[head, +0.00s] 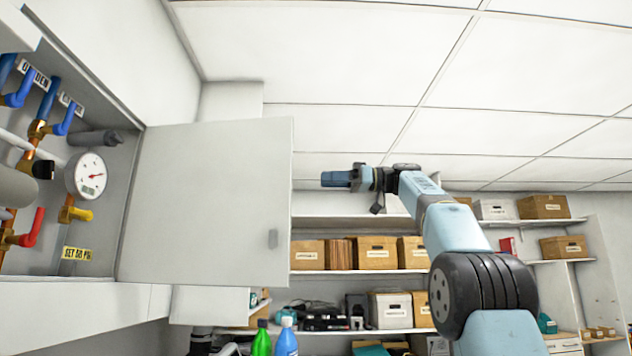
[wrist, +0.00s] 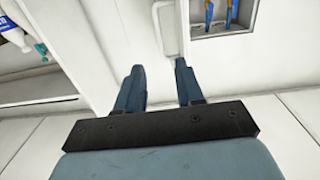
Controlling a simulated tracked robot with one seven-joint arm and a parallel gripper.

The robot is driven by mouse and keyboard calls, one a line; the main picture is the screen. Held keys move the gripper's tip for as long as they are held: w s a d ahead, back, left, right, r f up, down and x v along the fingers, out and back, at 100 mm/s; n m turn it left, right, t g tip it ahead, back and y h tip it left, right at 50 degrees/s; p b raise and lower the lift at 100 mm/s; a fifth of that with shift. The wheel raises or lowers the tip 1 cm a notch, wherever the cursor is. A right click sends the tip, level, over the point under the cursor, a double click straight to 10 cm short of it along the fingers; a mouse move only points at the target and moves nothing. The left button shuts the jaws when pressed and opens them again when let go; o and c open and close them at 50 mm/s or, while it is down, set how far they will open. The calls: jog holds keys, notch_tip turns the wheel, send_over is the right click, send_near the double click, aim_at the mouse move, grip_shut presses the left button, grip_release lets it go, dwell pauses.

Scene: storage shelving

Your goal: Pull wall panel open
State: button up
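The wall panel (head: 205,200) is a flat light-grey door in the head view. It stands swung out from the wall box on the left, whose inside is exposed. My gripper (head: 325,179) is to the right of the panel and above that fitting, apart from the panel in the picture. In the wrist view my gripper (wrist: 159,66) has its two blue fingers spread, with nothing between them. A pale loop-shaped handle (wrist: 167,28) shows beyond the fingertips; I cannot tell how far off it is.
The wall box holds colored pipes, valves and a round gauge (head: 86,175). Some pipes also show in the wrist view (wrist: 210,14). Shelves with several cardboard boxes (head: 377,252) stand behind. A green bottle (head: 262,338) and a blue bottle (head: 287,338) are below the panel.

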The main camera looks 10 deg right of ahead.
jog(key=shift+s+d, duration=0.1)
jog(key=shift+d, duration=0.55)
jog(key=shift+c, duration=0.3)
